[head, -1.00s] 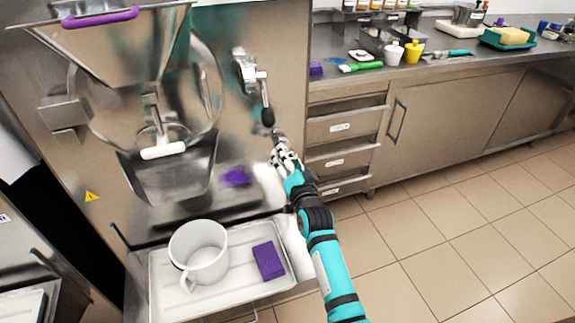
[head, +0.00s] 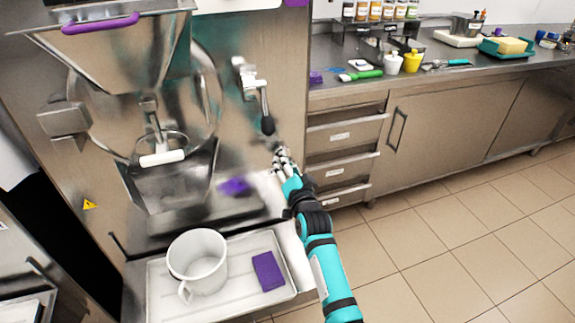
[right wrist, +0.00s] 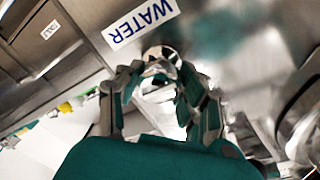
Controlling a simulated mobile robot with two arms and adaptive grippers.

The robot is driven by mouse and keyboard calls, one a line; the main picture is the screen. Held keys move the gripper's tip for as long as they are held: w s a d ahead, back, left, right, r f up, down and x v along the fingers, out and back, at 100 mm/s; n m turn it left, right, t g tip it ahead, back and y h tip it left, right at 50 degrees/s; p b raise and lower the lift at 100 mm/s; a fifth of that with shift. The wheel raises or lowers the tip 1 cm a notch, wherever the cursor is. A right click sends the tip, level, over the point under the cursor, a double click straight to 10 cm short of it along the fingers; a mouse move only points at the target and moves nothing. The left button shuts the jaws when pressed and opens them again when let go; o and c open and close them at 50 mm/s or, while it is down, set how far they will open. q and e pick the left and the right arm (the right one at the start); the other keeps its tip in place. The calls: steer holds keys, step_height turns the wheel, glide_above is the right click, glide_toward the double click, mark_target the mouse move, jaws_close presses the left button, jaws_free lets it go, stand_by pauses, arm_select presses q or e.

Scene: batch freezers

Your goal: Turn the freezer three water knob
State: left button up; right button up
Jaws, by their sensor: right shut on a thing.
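My right gripper (head: 281,160) is at the right side of the freezer's front panel, below the tap's black-tipped lever (head: 267,122). In the right wrist view the same gripper (right wrist: 163,80) has its fingers closed around a shiny round metal knob (right wrist: 160,54). This water knob sits right beside a white label reading WATER (right wrist: 141,23). In the head view the fingers mostly hide the knob, and how far it is turned cannot be told. My left gripper is not in view.
The freezer's tray (head: 230,309) below holds a white jug (head: 197,262) and a purple block (head: 268,271). A metal bin (head: 172,190) hangs under the outlet. A counter with drawers (head: 345,137) stands to the right. The tiled floor (head: 450,235) is clear.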

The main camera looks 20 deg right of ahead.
steer(key=shift+n, duration=0.4)
steer(key=shift+n+p, duration=0.65)
steer(key=shift+n, duration=0.35)
steer(key=n+p, duration=0.1)
steer(key=n, duration=0.2)
steer(key=shift+n, duration=0.3)
steer(key=n, duration=0.3)
steer(key=shift+f+n+t+y, duration=0.1)
steer(key=shift+n+t+y, duration=0.2)
steer(key=shift+n+p, duration=0.3)
steer(key=shift+n, duration=1.4)
steer(key=o, duration=1.2)
steer(key=shift+s, duration=0.1)
